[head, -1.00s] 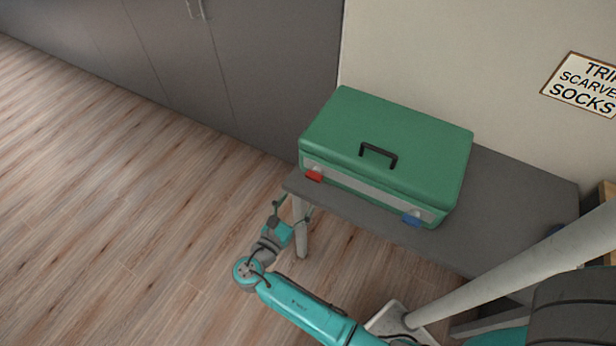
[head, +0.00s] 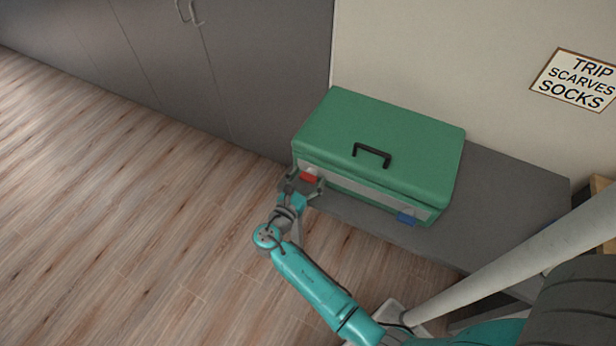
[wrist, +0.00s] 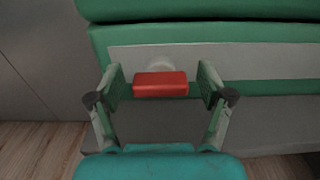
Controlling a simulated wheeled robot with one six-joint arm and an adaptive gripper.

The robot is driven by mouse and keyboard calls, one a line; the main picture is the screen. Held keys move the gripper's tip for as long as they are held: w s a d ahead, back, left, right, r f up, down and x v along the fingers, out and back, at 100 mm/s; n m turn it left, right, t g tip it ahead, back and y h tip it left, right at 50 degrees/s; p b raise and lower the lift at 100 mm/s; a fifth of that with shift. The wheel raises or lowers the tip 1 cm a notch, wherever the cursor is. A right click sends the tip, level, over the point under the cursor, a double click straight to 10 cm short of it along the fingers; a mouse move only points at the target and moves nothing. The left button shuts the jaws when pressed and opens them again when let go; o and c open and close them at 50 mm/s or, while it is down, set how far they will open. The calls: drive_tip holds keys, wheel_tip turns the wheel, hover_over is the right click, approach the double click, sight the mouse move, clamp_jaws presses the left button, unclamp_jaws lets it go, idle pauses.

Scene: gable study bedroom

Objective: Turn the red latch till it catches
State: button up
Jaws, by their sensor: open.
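The red latch (head: 308,176) is on the front of the green case (head: 385,135), near its left end. In the wrist view the red latch (wrist: 160,84) lies level, its long side running left to right, in front of a pale round mount. My gripper (head: 306,182) is at the latch. In the wrist view my gripper (wrist: 161,88) is open, with one finger on each side of the latch and a gap left and right of it. A blue latch (head: 406,218) is near the right end of the same front.
The case rests on a grey bench (head: 500,200) against the pale wall. Grey cabinets (head: 250,70) stand at the back left. A sign (head: 578,80) hangs on the wall. The wooden floor (head: 130,200) on the left is clear.

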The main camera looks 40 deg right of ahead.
drive_tip(key=shift+c, duration=0.2)
drive_tip(key=c, duration=1.1)
drive_tip(key=shift+m, duration=0.4)
drive_tip(key=m, duration=0.3)
drive_tip(key=shift+m, duration=0.4)
drive_tip(key=m, duration=0.4)
drive_tip(key=shift+s+d+m, duration=0.1)
drive_tip(key=shift+m, duration=0.2)
drive_tip(key=m, duration=0.4)
drive_tip(key=shift+f, duration=0.1)
drive_tip(key=m, duration=0.4)
drive_tip(key=shift+s+f+m, duration=0.1)
drive_tip(key=shift+m, duration=0.2)
